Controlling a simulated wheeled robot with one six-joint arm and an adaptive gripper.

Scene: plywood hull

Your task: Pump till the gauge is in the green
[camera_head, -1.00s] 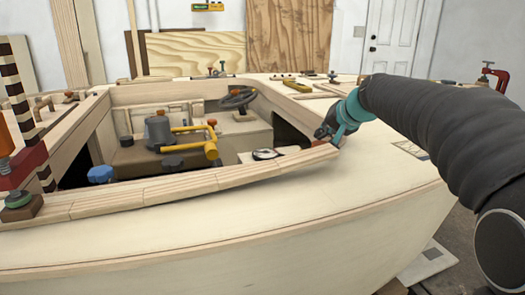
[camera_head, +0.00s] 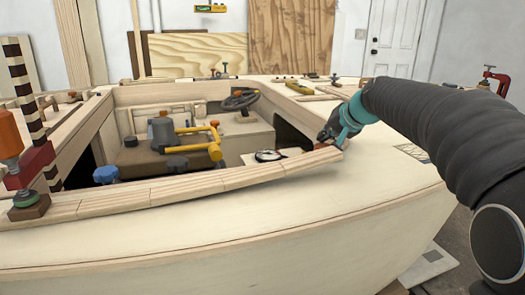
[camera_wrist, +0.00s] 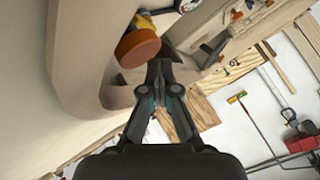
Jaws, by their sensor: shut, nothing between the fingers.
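A grey cylindrical pump (camera_head: 162,131) with a yellow handle (camera_head: 196,149) sits inside the hull's open cockpit, left of my gripper. A small round dial with a pale face (camera_head: 268,155), which looks like the gauge, lies near the cockpit's near right edge. Its needle and colours are too small to read. My gripper (camera_head: 326,137) is over the cockpit's right corner, to the right of the dial and apart from the yellow handle. In the wrist view my gripper (camera_wrist: 160,70) is shut and empty, with an orange round knob (camera_wrist: 138,47) close beside its fingertips.
The wooden cockpit rim (camera_head: 190,185) runs along the near side. A steering wheel (camera_head: 240,99) is farther back. A red clamp (camera_head: 494,80) stands at the right.

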